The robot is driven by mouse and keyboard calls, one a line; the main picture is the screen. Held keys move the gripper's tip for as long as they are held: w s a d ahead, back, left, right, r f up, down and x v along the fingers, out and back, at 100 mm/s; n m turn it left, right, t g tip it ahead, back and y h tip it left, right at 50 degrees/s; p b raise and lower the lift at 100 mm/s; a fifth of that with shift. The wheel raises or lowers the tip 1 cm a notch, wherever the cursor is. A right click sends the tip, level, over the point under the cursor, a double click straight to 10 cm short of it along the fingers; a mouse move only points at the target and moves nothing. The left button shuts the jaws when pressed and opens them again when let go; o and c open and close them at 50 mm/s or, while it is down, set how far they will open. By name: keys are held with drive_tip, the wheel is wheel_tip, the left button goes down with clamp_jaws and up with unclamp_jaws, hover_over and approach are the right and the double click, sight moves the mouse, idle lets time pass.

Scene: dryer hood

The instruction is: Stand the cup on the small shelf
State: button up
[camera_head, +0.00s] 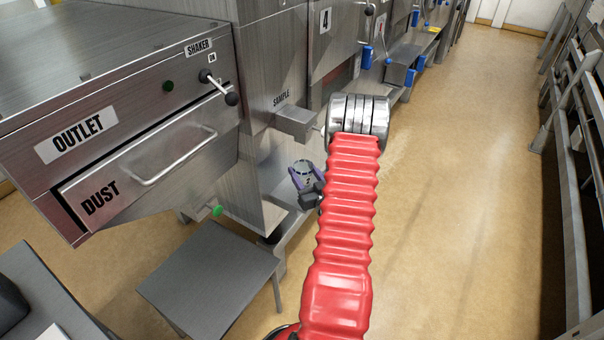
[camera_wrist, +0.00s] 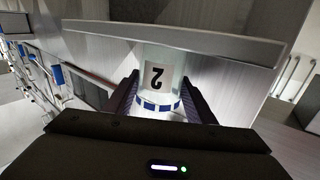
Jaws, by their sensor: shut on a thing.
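A clear cup (camera_head: 303,168) with a black number 2 on a white label is between the fingers of my gripper (camera_head: 307,180), low beside the machine. In the wrist view my gripper (camera_wrist: 160,105) is shut on the cup (camera_wrist: 158,80). The fingers are on its two sides, and a blue and white band shows near one end. The 2 looks upside down there. A long metal edge (camera_wrist: 180,38) crosses the wrist view past the cup. Contact with it cannot be told.
The machine with the OUTLET (camera_head: 76,134) and DUST (camera_head: 100,198) panels fills the left. A low grey table (camera_head: 210,278) stands at front left. A handle with black knobs (camera_head: 219,88) sticks out. The aisle floor (camera_head: 460,200) is clear, with railings (camera_head: 590,130) at right.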

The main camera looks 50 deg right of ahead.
drive_tip(key=shift+w+f, duration=0.1)
drive_tip(key=shift+f, duration=0.15)
drive_tip(key=o, duration=1)
drive_tip(key=shift+o, duration=0.2)
drive_tip(key=shift+r, duration=0.1)
drive_tip(key=v, duration=1.2)
